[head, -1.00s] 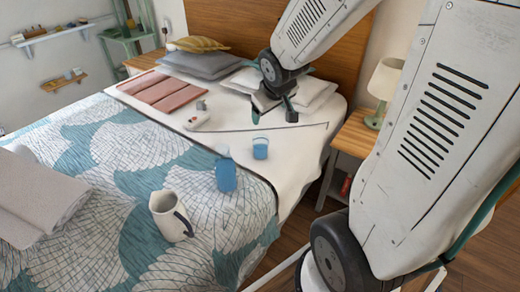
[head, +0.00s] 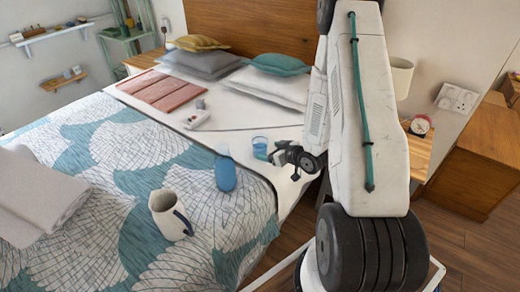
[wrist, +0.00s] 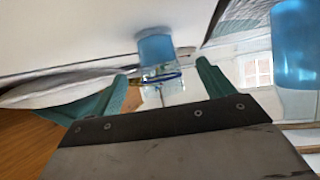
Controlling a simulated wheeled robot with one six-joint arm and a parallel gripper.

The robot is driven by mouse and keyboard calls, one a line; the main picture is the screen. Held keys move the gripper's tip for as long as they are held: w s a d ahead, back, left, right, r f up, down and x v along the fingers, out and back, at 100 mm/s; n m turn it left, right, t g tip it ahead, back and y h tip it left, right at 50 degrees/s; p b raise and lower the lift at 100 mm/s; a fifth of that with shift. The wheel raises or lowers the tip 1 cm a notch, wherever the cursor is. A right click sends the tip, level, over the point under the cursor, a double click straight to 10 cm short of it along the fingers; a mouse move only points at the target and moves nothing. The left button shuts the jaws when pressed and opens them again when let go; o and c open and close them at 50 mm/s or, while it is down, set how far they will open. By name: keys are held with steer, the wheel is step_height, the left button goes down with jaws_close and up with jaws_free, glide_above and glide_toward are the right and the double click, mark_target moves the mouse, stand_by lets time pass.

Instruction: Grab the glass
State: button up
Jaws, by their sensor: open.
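The glass (head: 260,146) is a small blue-tinted tumbler on the white part of the bed. In the wrist view, which is roughly upside down, the glass (wrist: 155,50) shows blue at its base and clear towards its rim. My gripper (head: 277,155) is just right of the glass in the head view. In the wrist view my gripper's (wrist: 165,82) two teal fingers are apart, with the glass ahead, lined up with the gap between them. I cannot tell whether either finger touches it. The fingertips are small in the head view.
A blue bottle (head: 225,172) stands left of the glass; it also shows at right in the wrist view (wrist: 293,45). A white jug (head: 168,214) stands nearer on the patterned cover. A white controller-like item (head: 196,121) lies beyond. A nightstand (head: 418,155) is at right.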

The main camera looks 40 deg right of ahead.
mark_target(260, 148)
steer(key=x, duration=0.7)
steer(key=shift+w+d+f, duration=0.1)
steer(key=shift+d, duration=0.1)
steer(key=c, duration=1.2)
